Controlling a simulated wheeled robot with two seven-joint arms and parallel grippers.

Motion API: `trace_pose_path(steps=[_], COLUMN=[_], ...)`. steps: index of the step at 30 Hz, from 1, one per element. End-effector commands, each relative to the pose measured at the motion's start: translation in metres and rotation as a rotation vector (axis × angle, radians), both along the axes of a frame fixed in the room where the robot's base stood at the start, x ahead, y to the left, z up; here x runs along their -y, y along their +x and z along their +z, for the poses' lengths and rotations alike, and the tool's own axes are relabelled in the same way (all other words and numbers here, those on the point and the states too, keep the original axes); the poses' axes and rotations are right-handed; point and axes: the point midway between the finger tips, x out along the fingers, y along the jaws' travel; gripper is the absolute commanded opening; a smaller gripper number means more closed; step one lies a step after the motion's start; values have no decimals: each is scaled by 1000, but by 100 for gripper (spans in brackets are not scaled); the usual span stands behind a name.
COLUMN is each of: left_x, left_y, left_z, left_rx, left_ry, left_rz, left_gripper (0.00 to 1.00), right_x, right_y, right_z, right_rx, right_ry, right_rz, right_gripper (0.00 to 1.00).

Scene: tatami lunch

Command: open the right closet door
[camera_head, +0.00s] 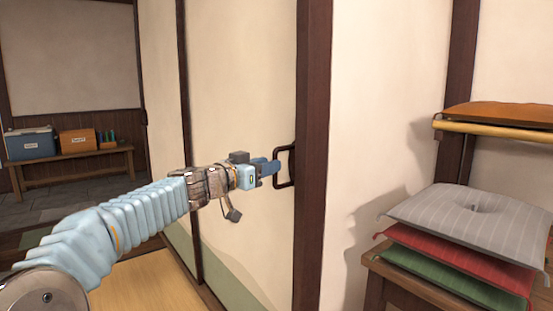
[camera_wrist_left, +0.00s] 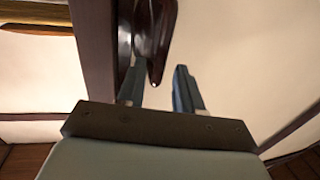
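The closet door (camera_head: 243,80) is a cream panel with a green lower band, edged by dark wood. Its dark bracket-shaped handle (camera_head: 278,183) is at the panel's right side, beside a dark post. My left gripper (camera_head: 275,168) is at the handle, its fingers partly overlapping it in the head view. In the left wrist view my left gripper (camera_wrist_left: 160,88) has its two fingers apart. The handle (camera_wrist_left: 153,40) reaches down into the gap, close to the left finger and clear of the right one. Whether it touches the left finger is unclear. My right gripper is out of view.
Right of the dark post (camera_head: 313,150) is a plain wall. A wooden stand (camera_head: 385,272) there carries grey, red and green cushions (camera_head: 475,215), with an orange cushion (camera_head: 505,115) on a shelf above. A bench (camera_head: 75,158) with boxes stands far left.

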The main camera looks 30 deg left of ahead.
Motion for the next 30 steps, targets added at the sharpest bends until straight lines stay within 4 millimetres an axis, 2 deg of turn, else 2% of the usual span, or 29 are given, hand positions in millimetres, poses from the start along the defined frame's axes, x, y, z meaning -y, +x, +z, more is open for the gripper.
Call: trace_pose_path(steps=[3,6,17,20,24,30], left_x=[5,7,8,8,8,8], left_y=[20,30,37,37,36,36], left_z=[2,1,-1,-1,-1,-1], left_rx=[-2,0,-1,-1,-1,-1], left_ry=[0,-1,0,0,0,0], left_rz=[-2,-2,-1,-1,-1,-1], left_gripper=[35,35,35,23,1,0], right_x=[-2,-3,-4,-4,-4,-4], right_y=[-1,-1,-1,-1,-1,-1], right_z=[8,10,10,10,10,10], right_rx=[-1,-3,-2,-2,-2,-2], right_ry=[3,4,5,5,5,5], right_rz=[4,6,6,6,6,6], right_gripper=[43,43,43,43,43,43])
